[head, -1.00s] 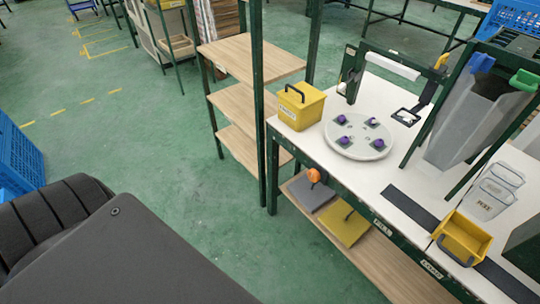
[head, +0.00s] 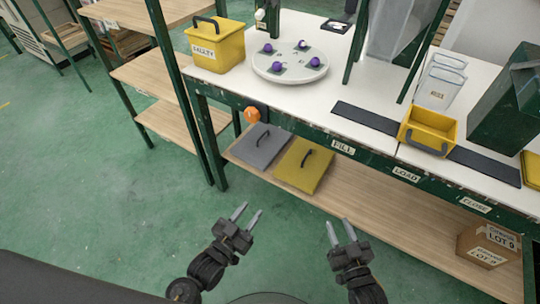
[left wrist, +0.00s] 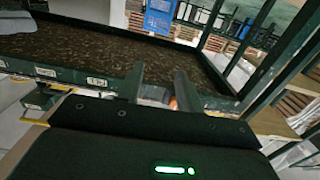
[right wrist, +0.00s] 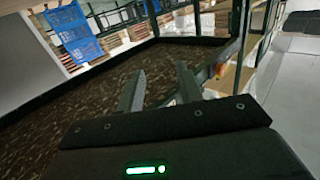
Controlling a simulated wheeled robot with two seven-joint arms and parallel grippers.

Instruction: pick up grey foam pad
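The grey foam pad (head: 259,147) lies flat on the lower wooden shelf under the workbench, with a dark handle on its top. A yellow pad (head: 304,166) with a dark handle lies just to its right. My left gripper (head: 247,215) is open and empty, below and in front of the grey pad in the head view. My right gripper (head: 344,230) is open and empty, in front of the shelf and to the right. In the left wrist view my left fingers (left wrist: 158,82) are apart with nothing between them. In the right wrist view my right fingers (right wrist: 161,88) are apart too.
The workbench (head: 225,95) stands above the shelf (head: 385,215). An orange item (head: 252,115) is at the bench's edge, close above the grey pad. A cardboard box (head: 487,247) stands at the shelf's right end. The green floor (head: 110,190) to the left is clear.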

